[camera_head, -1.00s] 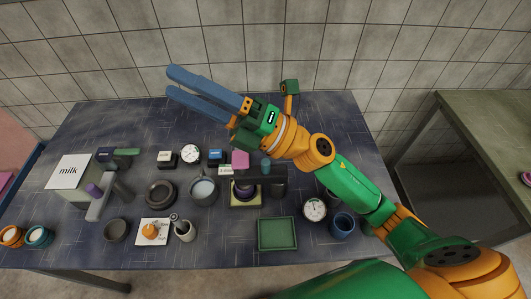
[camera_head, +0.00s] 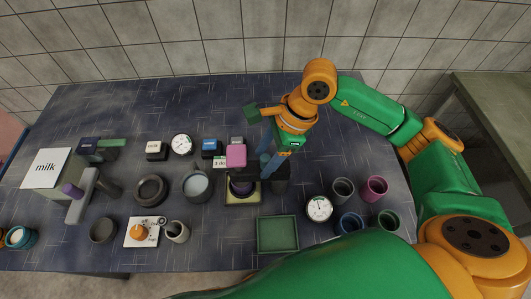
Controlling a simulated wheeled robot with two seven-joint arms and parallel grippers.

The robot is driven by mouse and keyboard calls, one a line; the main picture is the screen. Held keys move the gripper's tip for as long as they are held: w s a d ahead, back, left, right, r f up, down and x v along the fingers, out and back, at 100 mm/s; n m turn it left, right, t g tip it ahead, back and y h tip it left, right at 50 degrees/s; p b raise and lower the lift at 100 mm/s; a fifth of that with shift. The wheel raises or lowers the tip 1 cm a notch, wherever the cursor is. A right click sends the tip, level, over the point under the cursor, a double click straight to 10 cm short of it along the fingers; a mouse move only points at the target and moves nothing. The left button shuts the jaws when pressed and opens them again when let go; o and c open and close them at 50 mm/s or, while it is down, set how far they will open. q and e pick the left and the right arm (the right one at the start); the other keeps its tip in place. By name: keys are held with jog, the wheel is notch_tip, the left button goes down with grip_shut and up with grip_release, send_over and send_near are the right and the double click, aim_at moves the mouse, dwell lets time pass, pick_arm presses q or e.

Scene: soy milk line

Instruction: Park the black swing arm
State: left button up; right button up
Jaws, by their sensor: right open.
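The gripper and fingers hide part of the black part. A pink block (camera_head: 236,155) stands just left of the fingers. My left gripper is not in view.
A green tray (camera_head: 277,235) lies in front. A dial (camera_head: 319,208) and several cups stand to its right. The table's back strip is mostly clear.

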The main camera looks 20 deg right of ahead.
grip_shut()
dwell(1.4)
